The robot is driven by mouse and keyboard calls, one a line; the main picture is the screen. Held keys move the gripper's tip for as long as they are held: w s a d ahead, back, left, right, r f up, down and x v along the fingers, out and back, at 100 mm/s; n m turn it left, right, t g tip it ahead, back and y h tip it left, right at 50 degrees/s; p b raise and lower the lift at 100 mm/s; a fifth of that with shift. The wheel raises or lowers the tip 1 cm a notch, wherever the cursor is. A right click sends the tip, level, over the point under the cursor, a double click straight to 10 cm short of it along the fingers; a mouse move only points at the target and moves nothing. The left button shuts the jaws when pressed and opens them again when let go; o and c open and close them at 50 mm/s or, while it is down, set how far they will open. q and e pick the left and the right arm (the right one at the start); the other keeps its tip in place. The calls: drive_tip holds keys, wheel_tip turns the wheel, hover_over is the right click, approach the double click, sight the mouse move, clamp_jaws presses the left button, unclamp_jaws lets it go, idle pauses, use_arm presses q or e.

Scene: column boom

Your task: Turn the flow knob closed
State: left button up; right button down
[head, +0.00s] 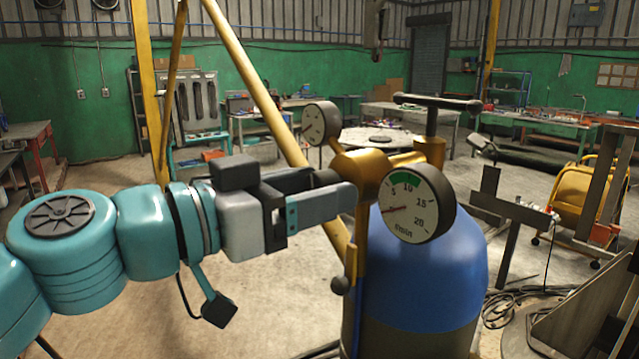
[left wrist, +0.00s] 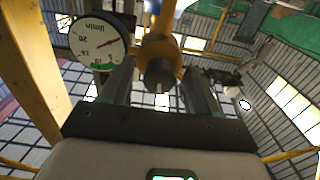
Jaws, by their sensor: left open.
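The flow knob is the dark round knob (head: 325,178) on the left side of the brass regulator (head: 362,172), on top of a blue gas cylinder (head: 425,265). In the left wrist view the knob (left wrist: 160,74) faces the camera between my two fingers. My left gripper (head: 332,187) comes in from the left and is open, with a finger on either side of the knob. The near finger hides part of the knob in the head view. I cannot tell whether the fingers touch it. My right gripper is not in view.
The flow gauge (head: 418,205), marked in l/min, sits at the regulator's front right. A second gauge (head: 321,122) stands behind. A black T-handle (head: 437,103) tops the cylinder. A yellow post (head: 262,85) slants behind my gripper. Open floor (head: 270,300) lies left of the cylinder.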

use_arm(q)
drive_tip(key=c, duration=1)
drive_tip(key=shift+c, duration=0.2)
drive_tip(key=shift+n, duration=0.3)
drive_tip(key=n+b, duration=0.1)
drive_tip(key=n, duration=1)
drive_tip(key=shift+s+r, duration=0.1)
drive_tip(key=shift+r, duration=0.05)
drive_tip(key=shift+n, duration=2.2)
